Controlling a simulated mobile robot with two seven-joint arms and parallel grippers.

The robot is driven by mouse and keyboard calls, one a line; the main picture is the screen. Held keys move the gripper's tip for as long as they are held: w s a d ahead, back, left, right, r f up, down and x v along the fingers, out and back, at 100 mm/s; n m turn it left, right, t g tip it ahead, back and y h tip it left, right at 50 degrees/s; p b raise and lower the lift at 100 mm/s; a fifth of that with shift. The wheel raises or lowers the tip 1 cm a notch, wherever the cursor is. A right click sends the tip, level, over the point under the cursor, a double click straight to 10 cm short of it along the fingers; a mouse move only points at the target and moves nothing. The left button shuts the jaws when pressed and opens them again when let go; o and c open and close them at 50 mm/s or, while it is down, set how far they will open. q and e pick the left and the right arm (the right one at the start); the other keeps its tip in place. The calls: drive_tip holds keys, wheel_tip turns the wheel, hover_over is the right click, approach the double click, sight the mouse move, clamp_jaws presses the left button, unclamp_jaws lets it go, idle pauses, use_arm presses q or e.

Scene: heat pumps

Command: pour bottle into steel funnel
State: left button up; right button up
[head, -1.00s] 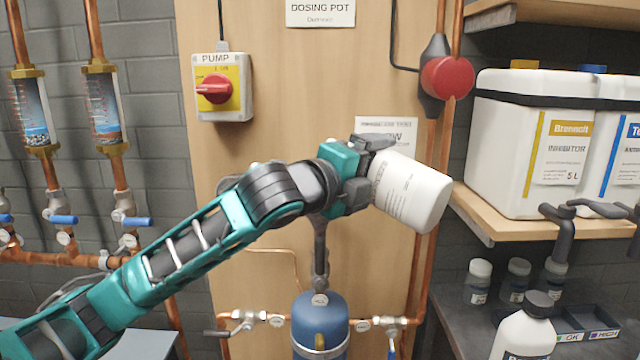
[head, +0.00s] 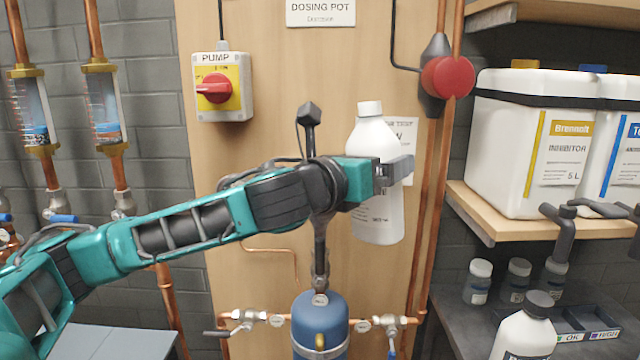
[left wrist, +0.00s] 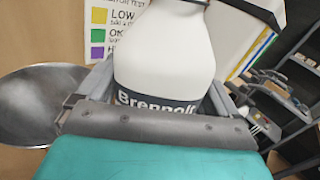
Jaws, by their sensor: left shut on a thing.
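The white bottle (head: 378,228) is upright in the head view, its narrow white top pointing up. My left gripper (head: 396,170) is shut around its body and holds it in front of the board, right of the dosing pot's pipe. In the left wrist view the bottle (left wrist: 165,50) stands between the fingers, with a dark label band reading "Brennoff" or similar. The steel funnel (left wrist: 40,100) shows there as a wide grey bowl just left of the gripper. In the head view the funnel is hidden behind my left arm. My right gripper is not in view.
The blue dosing pot (head: 320,318) stands below, with a dark knob (head: 309,115) above my arm. Copper pipes run right of the board. A shelf (head: 480,215) holds large white canisters (head: 535,140). Another white bottle (head: 524,335) stands on the lower right bench.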

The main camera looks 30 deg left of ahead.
sight(374, 118)
use_arm(q)
drive_tip(key=shift+m, duration=0.9)
wheel_tip(374, 118, up, 7)
drive_tip(key=shift+d+r, duration=0.1)
drive_tip(key=shift+r, duration=2.45)
